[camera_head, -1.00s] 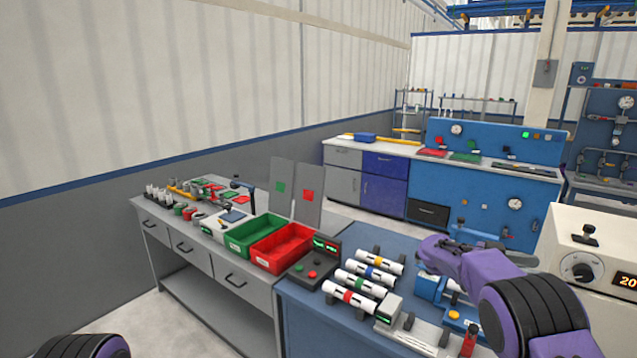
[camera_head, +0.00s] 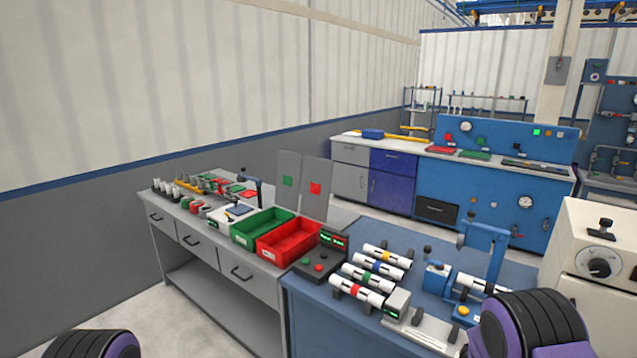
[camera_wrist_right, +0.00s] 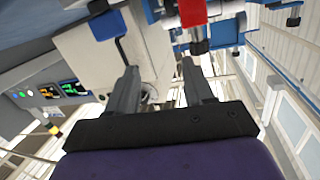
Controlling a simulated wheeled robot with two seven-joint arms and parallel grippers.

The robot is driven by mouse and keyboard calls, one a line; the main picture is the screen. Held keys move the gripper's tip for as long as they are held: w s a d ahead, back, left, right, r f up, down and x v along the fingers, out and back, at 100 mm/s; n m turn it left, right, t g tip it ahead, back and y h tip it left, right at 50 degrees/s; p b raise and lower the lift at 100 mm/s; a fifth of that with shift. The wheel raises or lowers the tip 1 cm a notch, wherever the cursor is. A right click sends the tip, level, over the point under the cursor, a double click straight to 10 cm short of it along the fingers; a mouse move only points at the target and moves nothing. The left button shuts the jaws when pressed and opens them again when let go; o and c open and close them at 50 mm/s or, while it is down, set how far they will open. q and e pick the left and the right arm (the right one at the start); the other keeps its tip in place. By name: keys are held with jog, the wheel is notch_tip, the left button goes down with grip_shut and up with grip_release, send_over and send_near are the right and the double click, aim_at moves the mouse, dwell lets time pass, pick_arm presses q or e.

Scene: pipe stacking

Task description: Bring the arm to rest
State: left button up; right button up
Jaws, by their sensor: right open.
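My right arm (camera_head: 533,325) shows as a black and purple link at the lower right of the head view. Its gripper is out of the head view. In the right wrist view my right gripper (camera_wrist_right: 158,68) has its two dark fingers spread apart, with nothing held between them. A pale machine body lies beyond the fingers. My left arm (camera_head: 95,345) shows only as a black and purple part at the lower left edge; its gripper is out of view. White pipes (camera_head: 362,291) with coloured bands lie side by side on the blue table.
A blue upright stand (camera_head: 493,250) and a cream machine with a dial (camera_head: 597,267) stand near my right arm. A red bin (camera_head: 288,240) and a green bin (camera_head: 262,225) sit on the grey bench. Floor shows in front of that bench.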

jog(key=s+a+f+n+g+y+b, duration=0.1)
jog(key=s+a+f+y, duration=0.25)
jog(key=s+f, duration=0.35)
jog(key=s+a+f+n+g+y+b, duration=0.1)
jog(key=s+a+f+n+y, duration=0.2)
jog(key=s+f, duration=0.45)
jog(key=s+a+f+g+y+b, duration=0.1)
jog(key=s+a+f, duration=0.1)
jog(key=s, duration=0.4)
jog(key=s+a+f+g+y+b, duration=0.1)
jog(key=s+a+f+g+b, duration=0.1)
jog(key=s, duration=0.5)
jog(key=s+a+f+g+y+b, duration=0.1)
jog(key=s+a+f+g, duration=0.1)
jog(key=s+a+f, duration=0.2)
jog(key=s, duration=0.3)
jog(key=shift+f+n+b, duration=0.3)
jog(key=shift+f, duration=0.05)
